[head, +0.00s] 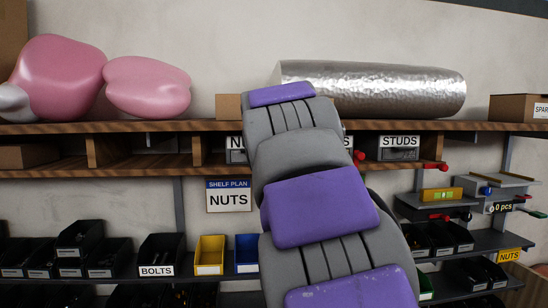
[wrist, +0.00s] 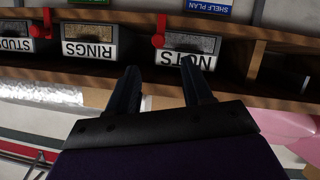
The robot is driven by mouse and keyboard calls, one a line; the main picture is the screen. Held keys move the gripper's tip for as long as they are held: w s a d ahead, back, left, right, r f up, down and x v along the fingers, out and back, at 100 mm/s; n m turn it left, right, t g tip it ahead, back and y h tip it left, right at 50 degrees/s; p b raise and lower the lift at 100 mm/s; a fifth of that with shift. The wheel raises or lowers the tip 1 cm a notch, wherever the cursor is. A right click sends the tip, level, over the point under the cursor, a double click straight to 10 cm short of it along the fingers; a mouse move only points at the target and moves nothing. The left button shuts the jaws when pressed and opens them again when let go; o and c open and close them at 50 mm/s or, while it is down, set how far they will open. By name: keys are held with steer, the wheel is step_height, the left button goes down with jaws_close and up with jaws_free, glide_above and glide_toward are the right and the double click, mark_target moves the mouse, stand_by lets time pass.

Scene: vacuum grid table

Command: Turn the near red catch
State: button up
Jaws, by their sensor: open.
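Two red catches hang at the drawer row under the shelf. In the wrist view, which is upside down, one red catch (wrist: 158,31) is beside the NUTS drawer (wrist: 186,50), just beyond my gripper (wrist: 159,68). The other red catch (wrist: 47,22) is farther left, between the RINGS drawer (wrist: 90,42) and the STUDS drawer (wrist: 16,38). My gripper is open and empty, its two fingers apart and pointing at the NUTS drawer edge. In the head view my arm hides the gripper and most of the NUTS and RINGS drawers; a red catch (head: 358,156) shows right of the arm.
The wooden shelf (head: 215,127) runs above the drawers and carries pink rounded objects (head: 148,86) and a silver roll (head: 400,90). A SHELF PLAN sign (head: 228,196) hangs below. Black bins (head: 80,238) stand lower left. A rack with a yellow level (head: 441,194) is at right.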

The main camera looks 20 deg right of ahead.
steer(key=shift+v, duration=2.4)
steer(key=s+a+f+g+y+b, duration=0.1)
steer(key=s+f+g+b, duration=0.2)
steer(key=f, duration=0.9)
steer(key=s+a+f+g+y+b, duration=0.1)
steer(key=s+f+g+b, duration=0.3)
steer(key=f, duration=0.8)
steer(key=s+a+f+y+b, duration=0.15)
steer(key=s+f, duration=0.35)
steer(key=f, duration=0.7)
steer(key=s+a+f+g+b, duration=0.3)
steer(key=s+f+b, duration=0.1)
steer(key=s+f, duration=0.8)
steer(key=s+a+f+n+g+y+b, duration=0.1)
steer(key=s+a+f+g+b, duration=0.2)
steer(key=s+f, duration=1)
step_height(320, 180, down, 4)
steer(key=shift+s+a+g+b, duration=0.3)
steer(key=shift+g+b, duration=0.25)
steer(key=shift+g, duration=0.15)
steer(key=shift+y, duration=0.25)
steer(key=shift+c, duration=0.5)
